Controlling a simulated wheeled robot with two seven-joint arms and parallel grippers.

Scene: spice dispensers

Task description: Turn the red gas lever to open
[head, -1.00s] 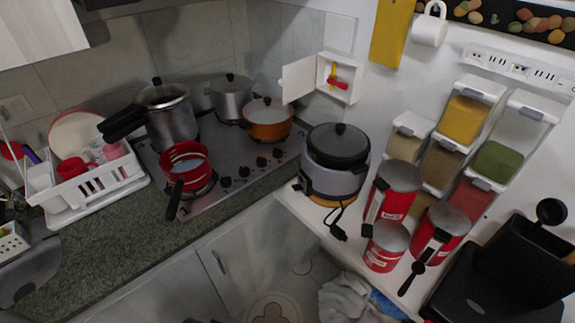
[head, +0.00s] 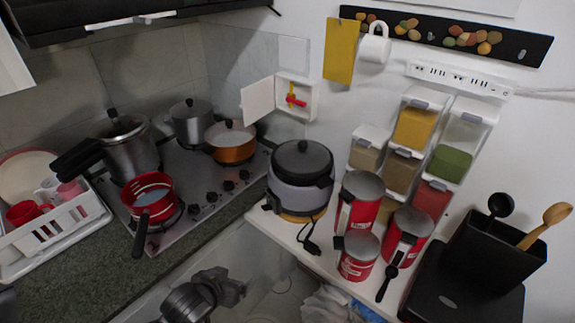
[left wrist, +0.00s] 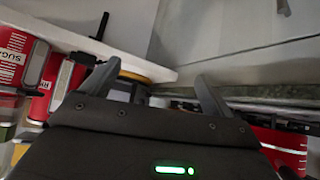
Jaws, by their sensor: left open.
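The red gas lever (head: 296,101) sits on a yellow pipe inside a small white wall box (head: 308,96). The box's door (head: 257,101) stands open to the left. The lever lies roughly crosswise to the upright yellow pipe. My left gripper (head: 236,287) is low in front of the counter in the head view, well below and apart from the lever. In the left wrist view its two fingers (left wrist: 158,78) are spread with nothing between them. The lever does not show in the left wrist view. My right gripper is in neither view.
A rice cooker (head: 300,177) stands on the white shelf below the box, beside several red canisters (head: 359,205). Left of the box, an orange pot (head: 231,142), a grey pot (head: 192,124) and a red pan (head: 148,198) stand on the stove. Spice dispensers (head: 415,127) hang at right.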

